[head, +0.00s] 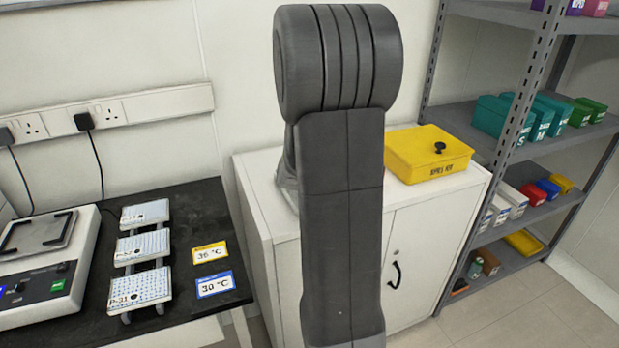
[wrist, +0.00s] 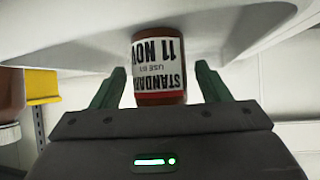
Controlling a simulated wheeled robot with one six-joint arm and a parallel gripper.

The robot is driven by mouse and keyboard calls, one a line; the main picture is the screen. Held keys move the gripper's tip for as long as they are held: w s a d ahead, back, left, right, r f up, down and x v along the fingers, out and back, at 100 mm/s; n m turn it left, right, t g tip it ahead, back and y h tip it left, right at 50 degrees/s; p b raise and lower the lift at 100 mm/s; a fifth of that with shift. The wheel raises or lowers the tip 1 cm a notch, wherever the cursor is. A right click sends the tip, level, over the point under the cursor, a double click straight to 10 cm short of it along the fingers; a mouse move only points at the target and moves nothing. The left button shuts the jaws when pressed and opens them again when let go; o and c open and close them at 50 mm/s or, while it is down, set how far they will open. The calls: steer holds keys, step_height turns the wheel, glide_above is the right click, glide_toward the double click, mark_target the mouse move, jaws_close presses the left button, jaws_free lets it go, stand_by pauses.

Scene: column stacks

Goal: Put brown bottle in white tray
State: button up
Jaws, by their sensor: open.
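A brown bottle (wrist: 158,65) with a white and red label shows in the wrist view; the label's print appears upside down. It sits between the two green fingers of my gripper (wrist: 161,70), which are open, with a visible gap on the right side and a narrower one on the left. The bottle's upper end in the picture meets a broad white surface (wrist: 80,35). I cannot tell whether this surface is the white tray. In the head view my arm covers the middle, and neither bottle, tray nor gripper can be made out.
A yellow box (head: 425,155) stands on a white cabinet (head: 435,225). A grey shelf rack (head: 485,115) with coloured boxes is at right. A black bench (head: 190,225) with a white device (head: 45,265) and plates is at left. A brown and white object (wrist: 10,100) is at the wrist view's left edge.

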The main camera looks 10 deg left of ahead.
steer(key=shift+p+v, duration=1.85)
steer(key=shift+v, duration=3.8)
steer(key=shift+o, duration=0.2)
